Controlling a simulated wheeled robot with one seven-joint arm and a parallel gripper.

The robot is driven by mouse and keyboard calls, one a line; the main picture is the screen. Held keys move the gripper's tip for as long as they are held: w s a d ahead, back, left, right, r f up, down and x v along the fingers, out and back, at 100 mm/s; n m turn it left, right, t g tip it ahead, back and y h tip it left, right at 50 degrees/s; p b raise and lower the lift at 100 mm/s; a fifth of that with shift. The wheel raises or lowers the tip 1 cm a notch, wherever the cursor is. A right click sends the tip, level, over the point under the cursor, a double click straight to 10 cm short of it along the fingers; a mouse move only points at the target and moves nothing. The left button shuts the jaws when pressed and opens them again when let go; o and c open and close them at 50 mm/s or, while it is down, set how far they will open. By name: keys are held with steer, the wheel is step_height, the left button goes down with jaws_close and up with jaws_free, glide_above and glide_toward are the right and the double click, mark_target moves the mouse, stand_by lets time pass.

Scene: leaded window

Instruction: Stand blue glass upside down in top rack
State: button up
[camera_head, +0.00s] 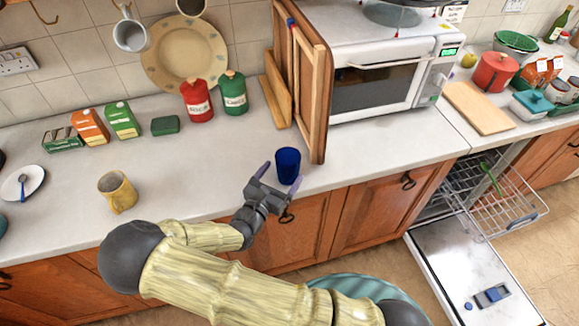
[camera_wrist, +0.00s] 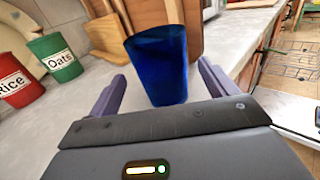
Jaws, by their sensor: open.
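The blue glass (camera_head: 288,163) stands upright on the counter near its front edge, in front of the wooden boards. My gripper (camera_head: 276,174) is at the glass, open, with its fingers apart on either side of it. In the wrist view the blue glass (camera_wrist: 158,65) stands between the two purple fingers of my gripper (camera_wrist: 158,92), with gaps visible on both sides. The top rack (camera_head: 495,198) is a wire rack pulled out of the open dishwasher at the right. A green utensil (camera_head: 490,178) lies in it.
The dishwasher door (camera_head: 470,270) is folded down. Wooden boards (camera_head: 308,95) and a microwave (camera_head: 380,80) stand behind and right of the glass. A yellow mug (camera_head: 117,191) stands at left.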

mark_target(293, 158)
steer(key=shift+w+d, duration=0.25)
steer(key=shift+w, duration=0.2)
steer(key=p+x, duration=0.2)
steer(key=x, duration=0.3)
steer(key=shift+d+r, duration=0.1)
steer(key=shift+d, duration=0.05)
stand_by(0.3)
steer(key=c, duration=1.3)
steer(key=shift+o, duration=0.2)
steer(key=shift+r, duration=0.15)
